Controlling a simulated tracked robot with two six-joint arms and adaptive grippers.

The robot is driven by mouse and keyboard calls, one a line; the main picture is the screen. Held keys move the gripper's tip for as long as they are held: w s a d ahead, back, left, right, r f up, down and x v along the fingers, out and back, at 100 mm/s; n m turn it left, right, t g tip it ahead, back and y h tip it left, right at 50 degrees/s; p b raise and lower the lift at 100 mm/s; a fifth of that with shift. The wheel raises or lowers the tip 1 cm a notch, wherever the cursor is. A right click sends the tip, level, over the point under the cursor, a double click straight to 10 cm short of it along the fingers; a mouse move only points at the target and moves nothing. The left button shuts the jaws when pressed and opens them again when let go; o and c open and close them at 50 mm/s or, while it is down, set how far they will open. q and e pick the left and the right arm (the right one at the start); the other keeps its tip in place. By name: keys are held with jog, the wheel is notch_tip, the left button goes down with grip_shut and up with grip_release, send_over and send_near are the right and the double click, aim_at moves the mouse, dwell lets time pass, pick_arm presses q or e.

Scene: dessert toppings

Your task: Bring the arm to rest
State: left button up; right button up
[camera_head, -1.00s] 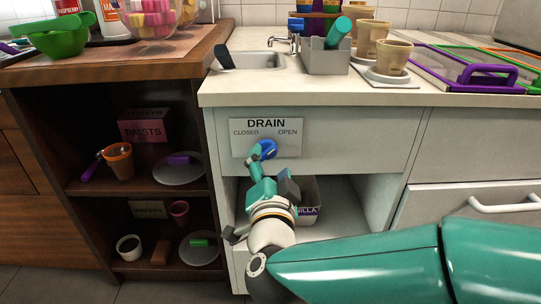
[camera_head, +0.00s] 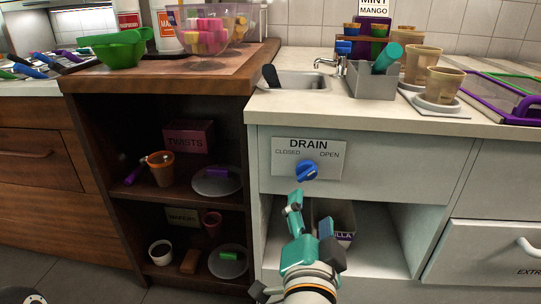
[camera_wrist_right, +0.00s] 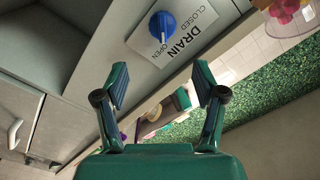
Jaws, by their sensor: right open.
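My right gripper (camera_head: 311,215) is teal and open, with nothing between its fingers. It is in front of the cabinet, just below the blue drain knob (camera_head: 306,171), and looks apart from it. In the right wrist view the two fingers of the gripper (camera_wrist_right: 160,88) are spread wide, and the knob (camera_wrist_right: 162,25) is beyond them. The knob is on a white plate (camera_head: 333,173) marked DRAIN, CLOSED and OPEN. I cannot tell its exact setting. My left gripper is not in view.
A dark wooden shelf unit (camera_head: 125,235) with cups and plates stands to the left. Above are the counter edge (camera_head: 400,123), the sink (camera_head: 296,80) and a grey caddy (camera_head: 372,84).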

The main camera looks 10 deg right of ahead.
jog(key=w+d+f+g+h+p, duration=0.2)
jog(key=w+d+f+g+h, duration=0.15)
jog(key=d+f, duration=0.55)
notch_tip(320, 180, down, 20)
jog(key=d+n+g+y+p, duration=0.2)
jog(key=d+n+g+y, duration=0.1)
jog(key=n+g+y, duration=0.1)
jog(key=s+a+f+n+g+y, duration=0.25)
jog(key=s+a+f, duration=0.25)
jog(key=s+f, duration=0.3)
jog(key=s+a+f+n+g+y, duration=0.2)
jog(key=s+a+f+g+y, duration=0.3)
jog(key=f, duration=0.5)
jog(key=s+a+n+g+y, duration=0.1)
jog(key=s+a+n+g, duration=0.15)
jog(key=s, duration=0.25)
notch_tip(320, 180, up, 39)
jog(key=p, duration=3.8)
jog(key=shift+f+t+p, duration=0.15)
jog(key=shift+t+p, duration=0.15)
jog(key=shift+t, duration=0.15)
